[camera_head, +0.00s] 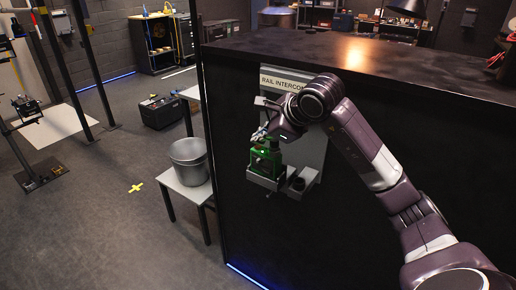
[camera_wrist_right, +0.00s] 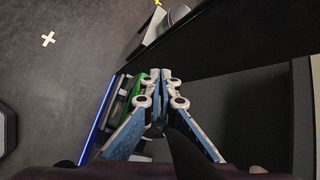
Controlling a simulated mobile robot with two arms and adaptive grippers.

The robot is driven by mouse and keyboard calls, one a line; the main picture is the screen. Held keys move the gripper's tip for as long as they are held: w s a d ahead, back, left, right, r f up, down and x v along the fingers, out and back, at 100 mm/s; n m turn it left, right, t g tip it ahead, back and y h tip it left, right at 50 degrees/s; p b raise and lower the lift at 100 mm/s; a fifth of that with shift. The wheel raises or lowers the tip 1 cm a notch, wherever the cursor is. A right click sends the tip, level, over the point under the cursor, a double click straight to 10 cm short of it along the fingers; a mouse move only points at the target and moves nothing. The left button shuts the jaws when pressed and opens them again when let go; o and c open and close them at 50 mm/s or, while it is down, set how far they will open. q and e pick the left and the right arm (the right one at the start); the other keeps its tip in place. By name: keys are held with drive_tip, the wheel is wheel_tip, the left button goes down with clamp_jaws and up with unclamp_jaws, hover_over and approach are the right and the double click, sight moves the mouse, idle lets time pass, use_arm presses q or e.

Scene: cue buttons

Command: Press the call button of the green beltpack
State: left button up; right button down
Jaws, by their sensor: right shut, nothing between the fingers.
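The green beltpack (camera_head: 266,161) stands on a small shelf of the grey panel (camera_head: 312,150) labelled "RAIL INTERCOM", on the black wall's face. My right gripper (camera_head: 260,135) is at the top of the green beltpack, with its fingers shut and empty. In the right wrist view the shut fingertips (camera_wrist_right: 160,74) lie just beside the green beltpack (camera_wrist_right: 138,90), which is partly hidden behind a finger. I cannot tell if the fingertips touch it. The call button itself is not discernible. My left gripper is not in view.
A metal bucket (camera_head: 189,160) stands on a white stool (camera_head: 186,193) to the left. The black counter (camera_head: 400,65) extends behind my right arm. The floor at left is mostly open.

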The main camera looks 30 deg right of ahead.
sight(260, 148)
drive_tip(key=shift+f+b, duration=0.45)
drive_tip(key=shift+f, duration=0.1)
idle(0.6)
drive_tip(key=shift+s+f, duration=0.15)
drive_tip(key=shift+f, duration=0.15)
idle(0.4)
drive_tip(key=shift+r, duration=0.1)
drive_tip(key=shift+w+d+r+p, duration=0.1)
drive_tip(key=shift+r+p, duration=0.15)
drive_tip(key=shift+r, duration=0.1)
drive_tip(key=shift+w+d+r+p, duration=0.1)
drive_tip(key=shift+r+p, duration=0.1)
drive_tip(key=shift+r, duration=0.15)
drive_tip(key=shift+a, duration=0.1)
drive_tip(key=shift+r, duration=0.1)
drive_tip(key=shift+r, duration=0.15)
wheel_tip(260, 148, up, 5)
drive_tip(key=p, duration=0.4)
